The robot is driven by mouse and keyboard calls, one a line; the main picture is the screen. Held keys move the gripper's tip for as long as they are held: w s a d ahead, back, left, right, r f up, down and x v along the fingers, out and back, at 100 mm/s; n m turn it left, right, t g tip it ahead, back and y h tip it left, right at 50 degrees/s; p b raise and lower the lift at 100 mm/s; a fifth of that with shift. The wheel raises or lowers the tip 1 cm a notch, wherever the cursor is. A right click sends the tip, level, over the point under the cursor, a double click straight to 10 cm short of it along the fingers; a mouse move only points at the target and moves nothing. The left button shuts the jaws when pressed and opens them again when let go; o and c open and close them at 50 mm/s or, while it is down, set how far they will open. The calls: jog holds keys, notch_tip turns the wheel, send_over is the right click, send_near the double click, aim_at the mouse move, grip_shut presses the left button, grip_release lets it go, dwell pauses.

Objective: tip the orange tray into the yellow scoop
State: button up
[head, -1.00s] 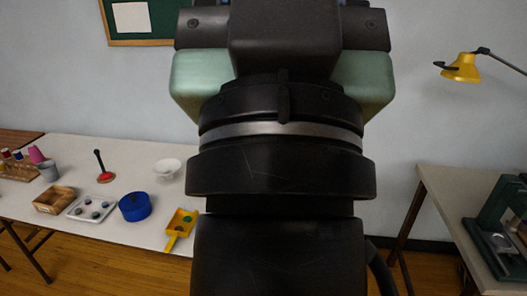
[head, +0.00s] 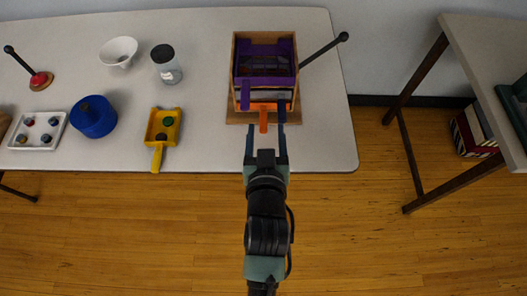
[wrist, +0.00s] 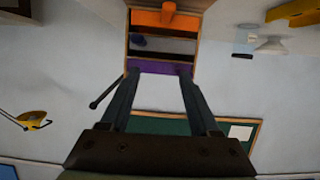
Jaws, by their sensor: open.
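The orange tray (head: 262,106) sits low in a wooden rack, below purple trays, its handle pointing toward me. It also shows at the top edge of the wrist view (wrist: 150,19), which looks upside down. My gripper (head: 266,128) is open and empty in front of the rack, its fingers to either side of the orange handle in the head view. In the wrist view the fingertips (wrist: 158,71) overlap a purple tray front. Whether they touch anything is unclear. The yellow scoop (head: 153,132) lies on the table left of the rack, with dark and green pieces in it.
The wooden rack (head: 236,80) has a dark-handled rod at its right. Table is clear between scoop and rack.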

aim_at(263, 119)
notch_tip(263, 119, down, 5)
jog(key=s+g, duration=0.1)
jog(key=s, duration=0.1)
jog(key=x, duration=0.4)
jog(key=b+x, duration=0.1)
jog(key=x, duration=0.7)
jog(key=shift+w+a+r, duration=0.1)
jog(key=shift+w+a, duration=0.15)
jog(key=shift+w, duration=0.1)
grip_shut()
jog(key=c, duration=0.6)
grip_release()
jog(key=shift+c, duration=0.2)
grip_shut()
